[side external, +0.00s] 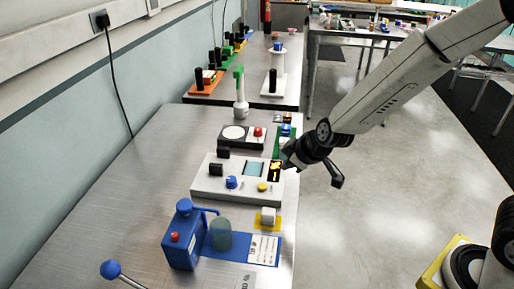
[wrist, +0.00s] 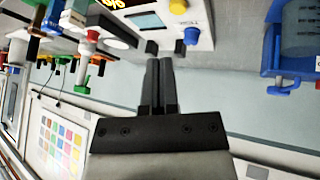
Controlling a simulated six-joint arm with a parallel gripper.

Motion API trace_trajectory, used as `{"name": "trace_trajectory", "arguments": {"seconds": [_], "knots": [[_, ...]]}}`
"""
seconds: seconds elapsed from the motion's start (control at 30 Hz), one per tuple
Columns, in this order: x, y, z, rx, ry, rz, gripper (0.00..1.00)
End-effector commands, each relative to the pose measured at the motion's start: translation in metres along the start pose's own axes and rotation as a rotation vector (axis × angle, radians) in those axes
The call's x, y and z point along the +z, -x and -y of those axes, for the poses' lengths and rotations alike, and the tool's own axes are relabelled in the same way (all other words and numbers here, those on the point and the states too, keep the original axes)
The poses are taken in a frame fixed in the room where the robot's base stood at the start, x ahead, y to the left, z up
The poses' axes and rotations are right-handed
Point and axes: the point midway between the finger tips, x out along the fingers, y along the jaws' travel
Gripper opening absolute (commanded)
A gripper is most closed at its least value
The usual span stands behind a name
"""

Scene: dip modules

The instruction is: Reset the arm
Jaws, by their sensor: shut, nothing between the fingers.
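My gripper (wrist: 158,62) shows in the wrist view with its two dark fingers together and nothing between them. In the side external view my gripper (side external: 287,160) is at the right edge of the metal bench (side external: 130,195), close to the right end of a white control box (side external: 205,188). The arm reaches in from the upper right. The box has a blue knob (side external: 231,182), a yellow button (side external: 262,187) and a small screen. The fingertips are partly hidden in the side view, and I cannot tell whether they touch the box.
A blue dispenser (side external: 183,235) stands near the bench front beside a greenish cup (side external: 221,233). A black-and-white module with a red knob (side external: 258,132) and a green-topped stand (side external: 240,95) are farther back. Open floor (side external: 370,200) lies right of the bench.

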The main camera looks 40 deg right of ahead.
Motion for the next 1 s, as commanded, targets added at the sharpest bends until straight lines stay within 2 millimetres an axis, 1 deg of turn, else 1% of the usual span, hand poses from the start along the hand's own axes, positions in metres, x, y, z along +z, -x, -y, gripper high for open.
{"name": "trace_trajectory", "arguments": {"seconds": [0.03,0.17,0.3,0.5,0.6,0.7,0.8,1.0], "knots": [[0.009,0.008,-0.002,-0.017,-0.039,0.020,0.00],[0.035,0.026,-0.002,-0.060,-0.139,0.089,0.00],[0.065,0.047,-0.003,-0.083,-0.247,0.178,0.00],[0.108,0.075,-0.004,-0.075,-0.391,0.313,0.00],[0.125,0.085,-0.004,-0.060,-0.443,0.366,0.00],[0.135,0.091,-0.004,-0.047,-0.476,0.399,0.00],[0.140,0.094,-0.004,-0.040,-0.493,0.416,0.00],[0.142,0.095,-0.004,-0.038,-0.498,0.421,0.00]]}}
